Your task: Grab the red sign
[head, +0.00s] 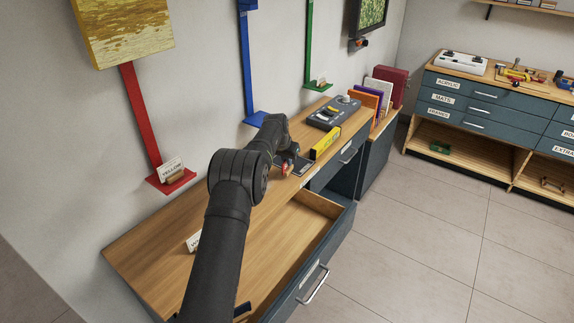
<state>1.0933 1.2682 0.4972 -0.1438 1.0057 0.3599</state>
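No sign that is plainly red stands out. A white card (170,167) with dark lettering stands in a small wooden holder on the foot of a red wall strip (140,115), at the left. Another white card (193,241) stands on the wooden desk (150,250), partly hidden behind my arm. My gripper (289,164) points down over the desk's far part, beside a dark flat item. A small reddish bit shows near it, too small to name. The fingers are too small and dark to tell if they are open or hold anything.
An open drawer (318,222) juts from the desk's front. A yellow box (326,142) and a dark control box (333,112) sit beyond my gripper. Blue (246,70) and green (309,45) wall strips reach down behind. The desk's near left is mostly clear.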

